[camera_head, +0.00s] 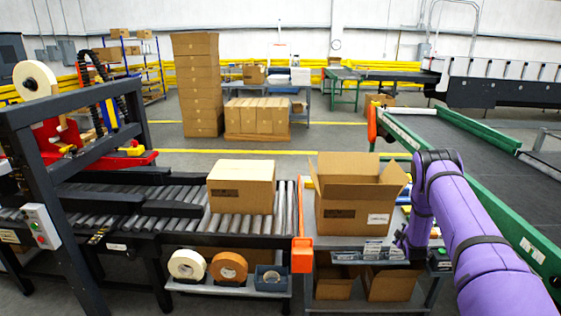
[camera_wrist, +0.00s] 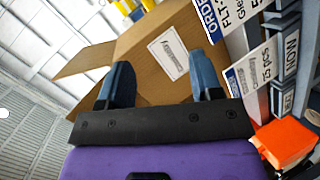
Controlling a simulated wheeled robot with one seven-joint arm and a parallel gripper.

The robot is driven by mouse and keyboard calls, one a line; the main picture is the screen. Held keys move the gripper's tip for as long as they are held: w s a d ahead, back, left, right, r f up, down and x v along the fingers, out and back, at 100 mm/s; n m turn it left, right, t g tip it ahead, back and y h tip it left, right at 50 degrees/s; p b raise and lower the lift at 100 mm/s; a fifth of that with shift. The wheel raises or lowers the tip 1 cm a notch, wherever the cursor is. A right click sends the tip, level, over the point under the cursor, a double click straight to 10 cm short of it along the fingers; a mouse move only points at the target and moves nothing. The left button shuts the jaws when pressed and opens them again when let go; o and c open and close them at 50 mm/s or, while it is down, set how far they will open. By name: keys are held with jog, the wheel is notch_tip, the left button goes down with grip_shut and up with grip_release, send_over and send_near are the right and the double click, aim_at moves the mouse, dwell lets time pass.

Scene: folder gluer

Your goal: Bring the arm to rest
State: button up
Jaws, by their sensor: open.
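My purple arm reaches in from the right in the head view and bends down beside the open cardboard box (camera_head: 341,218). My gripper (camera_wrist: 163,82) shows in the wrist view with its two blue-grey fingers apart and nothing between them. The open box, with a white label, also shows behind the fingers in the wrist view (camera_wrist: 140,52), tilted in the picture. In the head view the gripper's fingers are hidden low by the right side of the box. I cannot tell whether they touch it.
A closed box (camera_head: 241,187) sits on the roller conveyor (camera_head: 285,205). Tape rolls (camera_head: 228,266) lie on a shelf below. An orange part (camera_head: 302,254) stands at the bench's left edge, and a green-framed belt conveyor (camera_head: 460,150) runs along the right. Label cards (camera_wrist: 252,75) stand close to the gripper.

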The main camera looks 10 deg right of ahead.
jog(key=w+a+r+m+g, duration=0.15)
jog(key=a+r, duration=0.25)
jog(key=r, duration=0.8)
jog(key=w+a+r+m, duration=0.1)
jog(key=a+r+m, duration=0.15)
jog(key=r, duration=0.95)
jog(key=s+a+r+m+g+y, duration=0.1)
jog(key=s+a+r, duration=0.4)
jog(key=r, duration=0.5)
jog(key=s+a+r+m+g+y, duration=0.1)
jog(key=s+a+r, duration=0.3)
jog(key=a+r, duration=0.45)
jog(key=s+a+r+m+g+y, duration=0.1)
jog(key=s+a+r, duration=0.5)
jog(key=s, duration=0.4)
jog(key=s+a+r+m+g+y, duration=0.1)
jog(key=s+a+r, duration=0.5)
jog(key=s, duration=0.4)
jog(key=s+a+g, duration=0.1)
jog(key=s+a, duration=0.1)
jog(key=s, duration=0.9)
jog(key=s+a+m+g+y, duration=0.1)
jog(key=s+a, duration=0.2)
jog(key=s, duration=0.9)
jog(key=shift+r+m, duration=0.3)
jog(key=shift+r, duration=0.1)
jog(key=shift+w, duration=0.1)
